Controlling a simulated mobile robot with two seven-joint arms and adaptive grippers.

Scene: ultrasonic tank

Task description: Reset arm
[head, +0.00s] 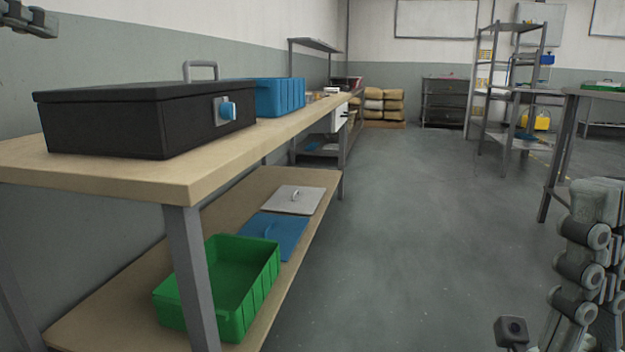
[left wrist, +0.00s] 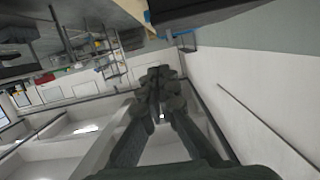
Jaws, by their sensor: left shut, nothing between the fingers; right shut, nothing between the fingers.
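My left gripper (head: 32,18) shows only in part at the top left corner of the head view, high above the bench. In the left wrist view its fingers (left wrist: 158,78) meet at their tips with nothing between them, and the view is tilted toward wall and ceiling. My right gripper (head: 598,200) is at the lower right edge of the head view, partly cut off, over open floor and apart from the bench. It is shut and empty. A black tank (head: 110,125) with its lid down and a blue knob (head: 228,110) stands on the bench.
A blue bin (head: 278,97) stands behind the tank on the bench top (head: 150,180). On the lower shelf (head: 110,310) are a green bin (head: 262,275), a blue lid (head: 290,228) and a grey lid (head: 300,203). The floor (head: 400,230) to the bench's right is clear.

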